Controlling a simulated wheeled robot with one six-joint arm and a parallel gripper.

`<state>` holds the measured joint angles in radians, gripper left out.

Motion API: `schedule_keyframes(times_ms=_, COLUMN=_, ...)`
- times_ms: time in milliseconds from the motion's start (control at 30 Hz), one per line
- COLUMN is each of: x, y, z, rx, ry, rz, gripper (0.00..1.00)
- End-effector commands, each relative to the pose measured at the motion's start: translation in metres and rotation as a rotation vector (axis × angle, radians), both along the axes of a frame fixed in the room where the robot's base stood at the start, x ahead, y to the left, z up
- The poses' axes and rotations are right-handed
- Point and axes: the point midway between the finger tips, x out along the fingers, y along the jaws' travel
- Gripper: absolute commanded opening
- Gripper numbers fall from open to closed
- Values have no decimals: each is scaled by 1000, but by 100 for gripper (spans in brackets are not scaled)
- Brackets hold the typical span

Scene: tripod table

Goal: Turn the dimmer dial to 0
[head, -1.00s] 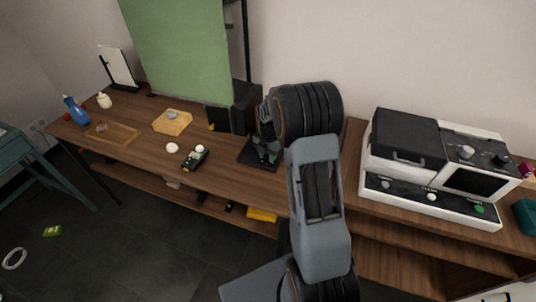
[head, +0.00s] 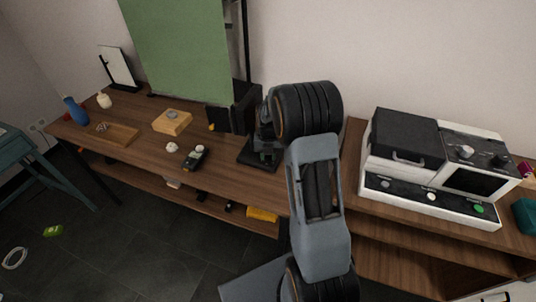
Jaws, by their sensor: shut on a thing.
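My gripper (head: 266,152) is low over a black base (head: 246,155) on the wooden table, right of its middle. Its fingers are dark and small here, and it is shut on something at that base. The gripped part is hidden by the fingers and wrist. I cannot make out a dimmer dial or its markings, so I cannot tell its setting. A dark upright panel (head: 240,112) stands just behind and left of the gripper.
A wooden block with a grey round top (head: 172,124), a small dark device (head: 195,158) and a white ball (head: 172,147) lie to the left. A green backdrop (head: 180,50) stands behind. A white and black machine (head: 430,200) is at the right.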

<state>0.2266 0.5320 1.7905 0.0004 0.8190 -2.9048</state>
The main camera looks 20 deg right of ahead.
Motion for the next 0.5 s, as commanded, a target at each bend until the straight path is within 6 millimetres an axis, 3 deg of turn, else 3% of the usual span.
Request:
schedule_keyframes(times_ms=367, x=0, y=0, z=0, rx=0, ry=-1, rz=5, gripper=7)
schedule_keyframes(times_ms=400, x=0, y=0, z=0, rx=0, ry=-1, rz=5, gripper=32)
schedule_keyframes(times_ms=500, x=0, y=0, z=0, rx=0, ry=-1, rz=5, gripper=42)
